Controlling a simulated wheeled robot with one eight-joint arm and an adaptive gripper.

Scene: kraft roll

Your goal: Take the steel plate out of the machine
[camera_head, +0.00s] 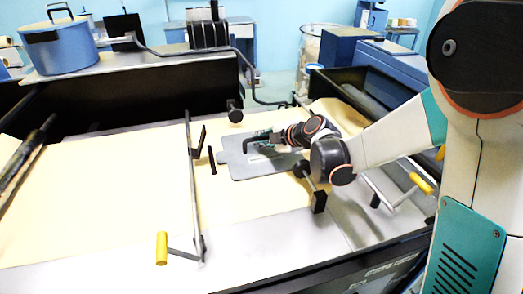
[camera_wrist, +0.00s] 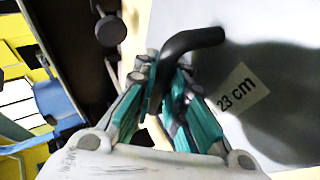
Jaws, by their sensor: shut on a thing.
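The steel plate (camera_head: 242,170) is a flat grey sheet with rounded corners and a small tab at its left end. It is over the cream paper in the machine (camera_head: 265,274); I cannot tell whether it touches the paper. In the wrist view the plate (camera_wrist: 288,60) carries a white label reading "23 cm". My gripper (camera_head: 272,140) is above the plate, shut on its dark bent handle (camera_wrist: 193,42). The gripper's green-padded fingers (camera_wrist: 168,88) close around the handle's upright part. The arm hides part of the plate's right side.
The cream paper (camera_head: 90,190) covers the machine bed. A bar with a yellow grip (camera_head: 162,248) crosses it left of the plate; another yellow grip (camera_head: 421,183) is at right. Dark knobs (camera_head: 235,111) stand near the plate. A blue pot (camera_head: 60,45) is behind left.

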